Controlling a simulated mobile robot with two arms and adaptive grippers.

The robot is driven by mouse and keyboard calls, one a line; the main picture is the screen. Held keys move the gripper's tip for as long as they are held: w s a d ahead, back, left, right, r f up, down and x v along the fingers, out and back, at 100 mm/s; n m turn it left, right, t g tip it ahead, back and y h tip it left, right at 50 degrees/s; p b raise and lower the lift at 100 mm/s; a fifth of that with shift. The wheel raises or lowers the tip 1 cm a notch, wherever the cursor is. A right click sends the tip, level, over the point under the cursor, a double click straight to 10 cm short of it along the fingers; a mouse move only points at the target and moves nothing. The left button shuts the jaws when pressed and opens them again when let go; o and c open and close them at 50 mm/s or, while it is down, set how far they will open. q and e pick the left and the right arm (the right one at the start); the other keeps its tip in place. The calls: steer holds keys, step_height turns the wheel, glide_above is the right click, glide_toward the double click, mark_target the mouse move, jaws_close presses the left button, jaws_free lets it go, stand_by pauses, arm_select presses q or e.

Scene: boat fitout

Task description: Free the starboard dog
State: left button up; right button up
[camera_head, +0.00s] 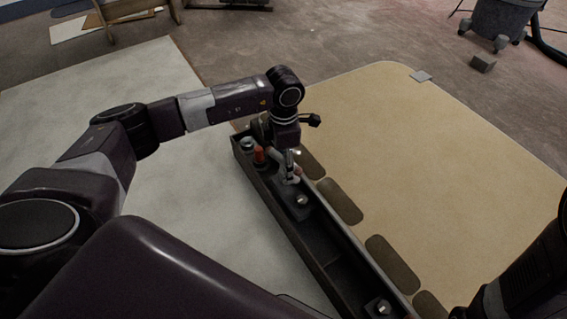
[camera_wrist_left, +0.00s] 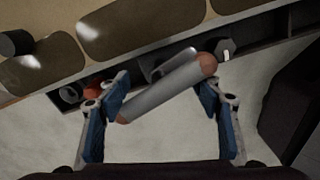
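A grey cylindrical bar with orange-brown ends (camera_wrist_left: 165,90) lies slantwise across my left gripper's opening in the left wrist view. It may be the dog's handle. A pale curved piece (camera_head: 291,180) shows below the gripper in the head view, over the dark trough. My left gripper (camera_head: 290,172) points down there; in the left wrist view (camera_wrist_left: 163,95) its blue-padded fingers stand wide apart. The bar's lower end is close to the left finger; I cannot tell whether they touch. My right arm enters at the lower right, with its gripper out of view.
The long dark trough (camera_head: 312,262) holds an orange-topped piece (camera_head: 259,156) and bright bolt heads (camera_head: 302,200). A tan panel (camera_head: 440,150) with dark rounded patches lies on its right, a pale sheet (camera_head: 150,75) on its left. A wheeled bin (camera_head: 500,20) stands far right.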

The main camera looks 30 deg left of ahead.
arm_select(q)
jaws_close()
stand_by(1.4)
steer(key=o, duration=1.2)
jaws_free()
steer(key=shift+c, duration=0.2)
step_height(320, 180, up, 12)
